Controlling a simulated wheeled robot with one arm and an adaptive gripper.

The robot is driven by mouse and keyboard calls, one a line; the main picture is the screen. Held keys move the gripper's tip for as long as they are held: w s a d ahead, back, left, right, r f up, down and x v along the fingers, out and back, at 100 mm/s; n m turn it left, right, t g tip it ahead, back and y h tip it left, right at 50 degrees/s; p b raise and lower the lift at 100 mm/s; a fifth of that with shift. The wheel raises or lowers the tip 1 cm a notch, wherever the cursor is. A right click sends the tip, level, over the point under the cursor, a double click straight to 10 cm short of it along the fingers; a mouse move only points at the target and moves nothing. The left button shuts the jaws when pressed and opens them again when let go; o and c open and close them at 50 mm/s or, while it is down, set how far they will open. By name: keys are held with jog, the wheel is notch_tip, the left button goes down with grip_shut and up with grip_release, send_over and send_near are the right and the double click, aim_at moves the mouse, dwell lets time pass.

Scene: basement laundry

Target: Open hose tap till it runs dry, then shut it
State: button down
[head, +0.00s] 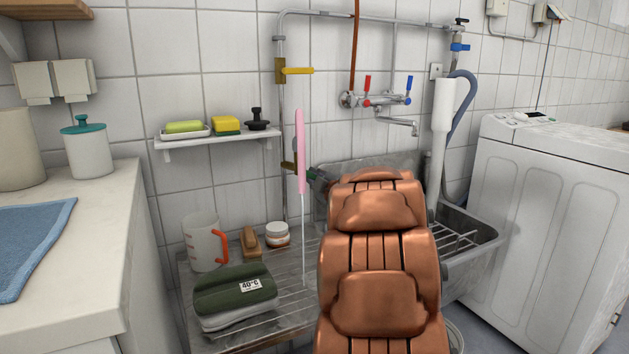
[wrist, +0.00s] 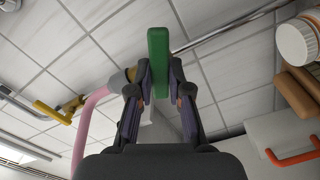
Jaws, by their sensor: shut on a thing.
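The hose tap is a brass fitting (head: 289,168) low on the wall pipe; its brass body also shows in the wrist view (wrist: 131,74). A pink hose (head: 300,150) is by it, and in the wrist view the hose (wrist: 92,108) joins the brass body. A thin pale stream (head: 304,240) drops below the hose to the wire rack. My gripper (wrist: 159,88) is shut on the tap's green handle (wrist: 158,45), one finger on each side. In the head view my gripper (head: 320,182) is mostly hidden behind my copper-coloured arm.
A yellow-lever valve (head: 297,70) sits higher on the pipe. A soap shelf (head: 215,139) is left of the tap. Below are a jug (head: 201,242), jar (head: 277,234), brush (head: 251,242) and folded cloths (head: 235,290). A sink (head: 470,240) and washing machine (head: 550,190) stand right.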

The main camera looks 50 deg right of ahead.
dwell(0.4)
jog(key=c, duration=1.1)
grip_release()
jog(key=shift+s, duration=0.15)
jog(key=v, duration=1.1)
jog(key=shift+s+a, duration=0.2)
jog(key=shift+s, duration=0.15)
